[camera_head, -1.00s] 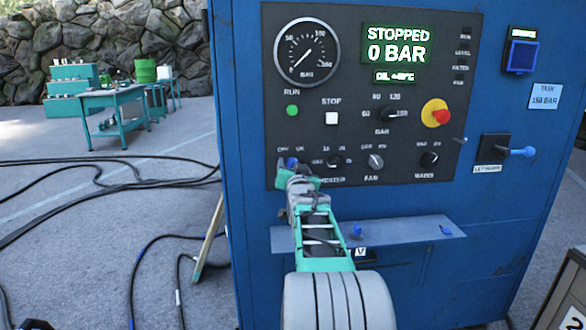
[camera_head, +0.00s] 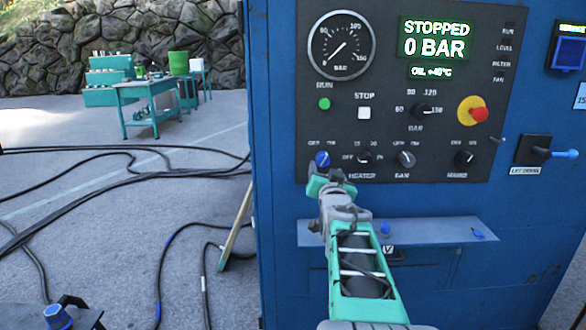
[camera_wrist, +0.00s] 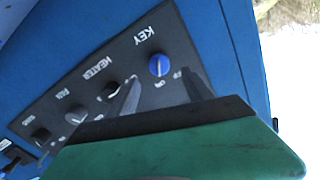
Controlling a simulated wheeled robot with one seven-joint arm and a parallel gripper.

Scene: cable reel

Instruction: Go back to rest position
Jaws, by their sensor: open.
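My gripper (camera_head: 331,178) is in front of the lower left of the black control panel (camera_head: 505,40), just below the blue key knob (camera_head: 322,158). In the wrist view the two dark fingers (camera_wrist: 162,92) are spread apart and empty. The blue key knob (camera_wrist: 159,65) shows beyond and between the fingertips, and looks free of them. My arm reaches up from the bottom of the head view. The display (camera_head: 436,39) reads STOPPED, 0 BAR.
The blue cabinet (camera_head: 275,120) fills the right side. A shelf (camera_head: 450,230) juts out below the panel, close to my arm. A blue lever (camera_head: 560,153) sticks out at right. Black cables (camera_head: 110,180) lie on the floor. A green workbench (camera_head: 147,92) stands at back left.

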